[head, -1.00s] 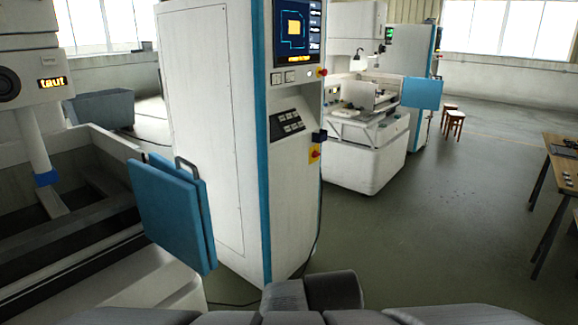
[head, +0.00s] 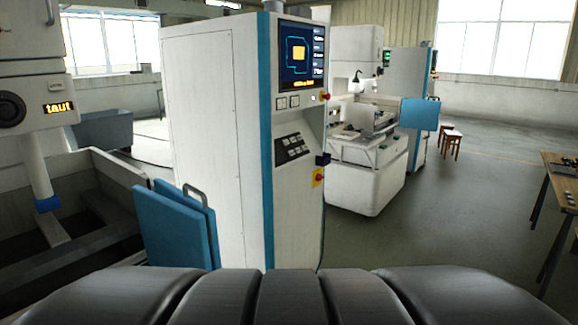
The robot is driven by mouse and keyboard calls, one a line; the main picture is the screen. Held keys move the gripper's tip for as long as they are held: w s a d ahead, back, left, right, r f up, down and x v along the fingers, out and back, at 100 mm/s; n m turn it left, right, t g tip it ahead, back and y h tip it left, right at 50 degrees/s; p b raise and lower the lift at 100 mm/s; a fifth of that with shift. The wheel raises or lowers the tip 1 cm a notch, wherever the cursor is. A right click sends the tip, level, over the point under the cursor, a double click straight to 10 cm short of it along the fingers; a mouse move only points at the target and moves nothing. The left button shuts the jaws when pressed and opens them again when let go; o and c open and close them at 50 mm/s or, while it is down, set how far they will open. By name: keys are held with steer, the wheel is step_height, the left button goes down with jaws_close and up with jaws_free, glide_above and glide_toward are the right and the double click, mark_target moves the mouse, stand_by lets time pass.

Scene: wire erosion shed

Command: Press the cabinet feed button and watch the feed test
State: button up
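The tall white cabinet (head: 215,150) with a blue edge stripe stands in the middle of the head view. Its front carries a lit screen (head: 302,60) showing an orange square inside a blue outline. A dark button panel (head: 293,147) sits lower, with several small buttons; which one is the feed button is too small to read. A red knob on a yellow plate (head: 318,177) is at the lower right. My gripper is not in view; only dark parts of my own body show along the bottom edge.
A second white machine (head: 365,180) is behind right. The floor (head: 440,225) is open up to a workbench (head: 560,165).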

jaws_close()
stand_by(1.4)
